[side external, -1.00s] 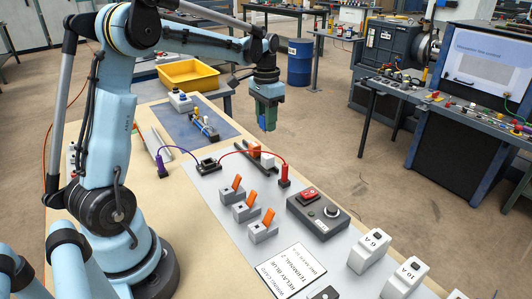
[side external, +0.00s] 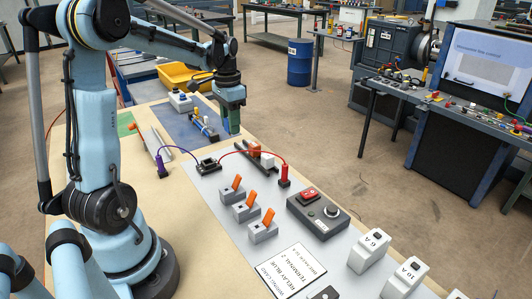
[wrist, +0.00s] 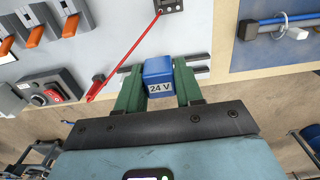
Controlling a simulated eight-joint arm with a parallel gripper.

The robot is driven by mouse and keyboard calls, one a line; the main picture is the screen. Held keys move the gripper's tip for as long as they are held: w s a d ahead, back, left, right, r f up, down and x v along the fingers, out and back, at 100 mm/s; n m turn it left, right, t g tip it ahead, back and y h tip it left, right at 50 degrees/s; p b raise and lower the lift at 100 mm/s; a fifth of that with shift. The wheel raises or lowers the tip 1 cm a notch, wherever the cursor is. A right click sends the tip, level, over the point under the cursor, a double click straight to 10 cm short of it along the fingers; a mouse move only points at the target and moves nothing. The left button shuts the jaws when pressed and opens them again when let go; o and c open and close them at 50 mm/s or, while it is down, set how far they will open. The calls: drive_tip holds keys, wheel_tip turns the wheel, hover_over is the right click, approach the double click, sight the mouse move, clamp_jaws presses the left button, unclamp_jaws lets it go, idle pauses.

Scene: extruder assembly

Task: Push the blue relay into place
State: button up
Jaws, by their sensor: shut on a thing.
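The blue relay (wrist: 157,71) is a blue block marked "24 V". In the wrist view it sits between the two green fingers of my gripper (wrist: 158,88), which are shut on it. In the side view my gripper (side external: 233,118) hangs fingers down beyond the dark rail, over the far part of the bench. The relay cannot be made out there.
A black terminal block (side external: 208,164) has a purple and a red lead, the red one ending at a red plug (side external: 284,177). Orange-levered switches (side external: 244,209) and a grey switch box (side external: 318,216) stand nearer. A blue mat (side external: 178,119) lies at the far end.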

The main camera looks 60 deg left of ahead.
drive_tip(key=s+a+f, duration=0.1)
drive_tip(key=s+a, duration=0.1)
drive_tip(key=s, duration=0.5)
drive_tip(key=shift+a, duration=0.15)
drive_tip(key=shift+f, duration=0.1)
drive_tip(key=shift+f, duration=2.8)
drive_tip(key=shift+f, duration=1.05)
drive_tip(key=o, duration=1.1)
wheel_tip(320, 180, up, 12)
drive_tip(key=shift+r, duration=0.1)
